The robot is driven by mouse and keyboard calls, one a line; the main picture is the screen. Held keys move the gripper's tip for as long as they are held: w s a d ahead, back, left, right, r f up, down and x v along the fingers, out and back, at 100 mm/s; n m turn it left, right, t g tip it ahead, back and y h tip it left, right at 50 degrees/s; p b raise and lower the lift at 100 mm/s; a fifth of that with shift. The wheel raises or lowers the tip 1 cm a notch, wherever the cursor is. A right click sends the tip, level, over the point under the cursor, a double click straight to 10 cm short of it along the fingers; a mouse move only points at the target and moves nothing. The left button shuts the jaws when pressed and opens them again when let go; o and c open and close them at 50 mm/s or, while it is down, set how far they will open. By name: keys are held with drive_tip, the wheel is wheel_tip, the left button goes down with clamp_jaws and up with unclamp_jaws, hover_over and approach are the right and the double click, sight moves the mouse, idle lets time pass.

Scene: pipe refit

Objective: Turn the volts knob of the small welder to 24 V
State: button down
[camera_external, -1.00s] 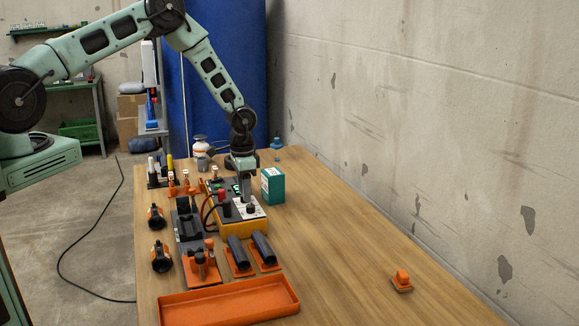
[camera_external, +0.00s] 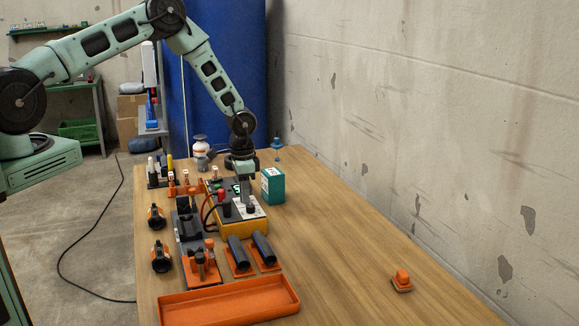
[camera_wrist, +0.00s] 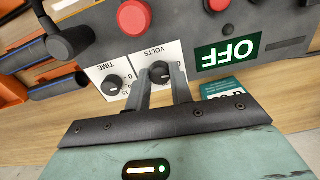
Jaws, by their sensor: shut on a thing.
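The small welder (camera_external: 228,227) is an orange box with a dark top on the table. Its top has a white panel marked VOLTS and TIME in the wrist view. The volts knob (camera_wrist: 159,70) is black and sits between my fingertips. My gripper (camera_wrist: 160,84) is shut on this knob from above; it also shows in the external view (camera_external: 244,203). The time knob (camera_wrist: 112,84) is free beside it. A dark plate reads OFF (camera_wrist: 228,53) in white on green, upside down. The knob's exact setting is not readable.
A teal box (camera_external: 272,186) stands right beside the welder. Two dark cylinders in orange holders (camera_external: 263,249) lie in front of it. An orange tray (camera_external: 228,300) is at the table's front. The table's right side is mostly clear, with an orange-topped block (camera_external: 402,281).

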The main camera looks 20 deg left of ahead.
drive_tip(key=m+b, duration=0.2)
drive_tip(key=m, duration=0.2)
drive_tip(key=shift+f+m, duration=0.1)
drive_tip(key=shift+m, duration=0.2)
drive_tip(key=shift+m+b, duration=0.7)
drive_tip(key=shift+m, duration=1.1)
drive_tip(key=c, duration=1.2)
unclamp_jaws()
drive_tip(key=shift+c, duration=0.2)
drive_tip(key=shift+r, duration=0.2)
wheel_tip(320, 180, up, 17)
drive_tip(key=b, duration=0.3)
drive_tip(key=shift+r, duration=0.15)
